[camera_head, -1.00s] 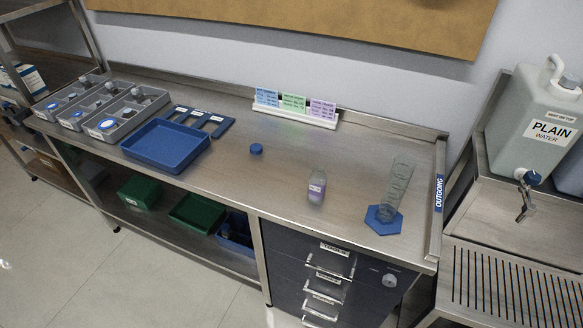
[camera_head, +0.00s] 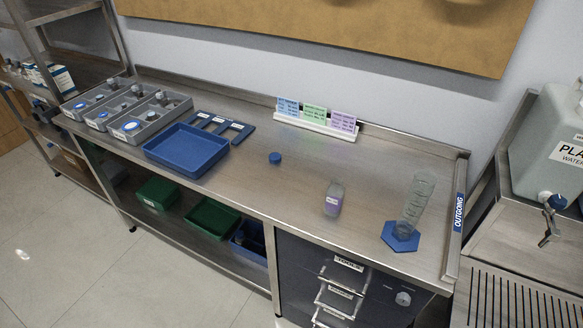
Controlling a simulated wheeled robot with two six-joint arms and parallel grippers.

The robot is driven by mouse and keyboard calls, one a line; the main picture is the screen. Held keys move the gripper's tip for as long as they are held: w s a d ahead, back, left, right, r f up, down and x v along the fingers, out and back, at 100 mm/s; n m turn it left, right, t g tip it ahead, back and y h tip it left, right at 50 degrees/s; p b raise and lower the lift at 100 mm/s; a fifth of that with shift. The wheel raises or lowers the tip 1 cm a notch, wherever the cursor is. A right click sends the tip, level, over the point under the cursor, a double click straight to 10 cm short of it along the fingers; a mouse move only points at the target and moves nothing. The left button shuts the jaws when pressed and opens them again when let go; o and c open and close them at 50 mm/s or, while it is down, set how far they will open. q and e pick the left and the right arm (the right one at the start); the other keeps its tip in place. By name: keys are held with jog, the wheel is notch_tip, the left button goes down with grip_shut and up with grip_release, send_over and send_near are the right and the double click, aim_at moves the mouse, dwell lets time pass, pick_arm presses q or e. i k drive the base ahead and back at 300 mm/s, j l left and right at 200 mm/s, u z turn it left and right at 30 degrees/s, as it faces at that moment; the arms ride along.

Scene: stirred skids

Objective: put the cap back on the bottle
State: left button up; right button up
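Neither of my grippers is in view.
A graduated cylinder (camera_head: 418,204) on a blue hexagonal base stands right of the bottle. A blue tray (camera_head: 187,150) and grey bins (camera_head: 125,128) fill the left. A card holder (camera_head: 314,125) stands behind. A large water container (camera_head: 548,150) is at right.

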aim_at(334, 199)
jog(key=i+j, duration=0.15)
jog(key=j, duration=0.25)
jog(key=i+j, duration=0.15)
jog(key=j, duration=0.25)
jog(key=i+j, duration=0.1)
jog(key=j, duration=0.3)
jog(key=i+j, duration=0.15)
jog(key=j, duration=0.25)
